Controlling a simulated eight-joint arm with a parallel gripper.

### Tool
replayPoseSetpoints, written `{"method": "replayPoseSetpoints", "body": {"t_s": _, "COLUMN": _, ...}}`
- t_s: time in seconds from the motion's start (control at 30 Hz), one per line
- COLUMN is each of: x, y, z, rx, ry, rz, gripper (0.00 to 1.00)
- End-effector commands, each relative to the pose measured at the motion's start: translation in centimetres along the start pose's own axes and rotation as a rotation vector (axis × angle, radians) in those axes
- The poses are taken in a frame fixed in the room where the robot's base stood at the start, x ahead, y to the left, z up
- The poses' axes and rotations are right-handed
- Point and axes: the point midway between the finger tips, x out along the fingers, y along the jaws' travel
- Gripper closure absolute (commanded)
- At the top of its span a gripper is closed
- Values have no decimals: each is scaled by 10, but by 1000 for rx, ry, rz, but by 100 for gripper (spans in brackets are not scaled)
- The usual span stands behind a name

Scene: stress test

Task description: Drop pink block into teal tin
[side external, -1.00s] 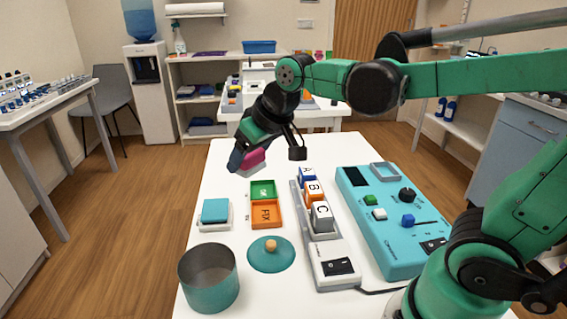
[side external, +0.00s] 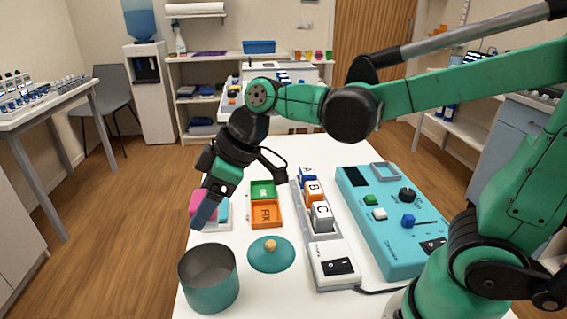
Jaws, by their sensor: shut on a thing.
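The pink block (side external: 195,203) is held in my gripper (side external: 204,207), which is shut on it. Part of the block is hidden behind a dark blue-grey finger. They are above the left edge of the white table, over or in front of a teal-topped pad. The teal tin (side external: 209,279) stands upright and open at the table's front left, below my gripper in the picture. Its visible inside looks empty. Its teal lid (side external: 271,254) with a wooden knob lies on the table to the right of the tin.
A green and orange tray (side external: 265,214) lies behind the lid. A rack with lettered blocks (side external: 313,195) and a teal control panel (side external: 393,220) stand to the right. The teal-topped pad (side external: 223,213) is partly hidden by my gripper.

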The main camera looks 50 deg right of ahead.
Motion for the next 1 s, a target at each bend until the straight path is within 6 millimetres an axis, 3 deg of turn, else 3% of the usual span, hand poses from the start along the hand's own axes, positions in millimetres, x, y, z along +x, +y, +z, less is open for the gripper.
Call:
{"method": "replayPoseSetpoints", "body": {"t_s": 0.3, "x": 29, "y": 1, "z": 19, "rx": 3, "ry": -1, "rz": 4, "gripper": 84}}
{"method": "replayPoseSetpoints", "body": {"t_s": 0.67, "x": 33, "y": 1, "z": 23, "rx": 4, "ry": -1, "rz": 5, "gripper": 84}}
{"method": "replayPoseSetpoints", "body": {"t_s": 0.7, "x": 33, "y": 1, "z": 23, "rx": 4, "ry": -1, "rz": 5, "gripper": 29}}
{"method": "replayPoseSetpoints", "body": {"t_s": 0.8, "x": 33, "y": 1, "z": 23, "rx": 4, "ry": -1, "rz": 5, "gripper": 1}}
{"method": "replayPoseSetpoints", "body": {"t_s": 1.0, "x": 33, "y": 1, "z": 23, "rx": 4, "ry": -1, "rz": 5, "gripper": 0}}
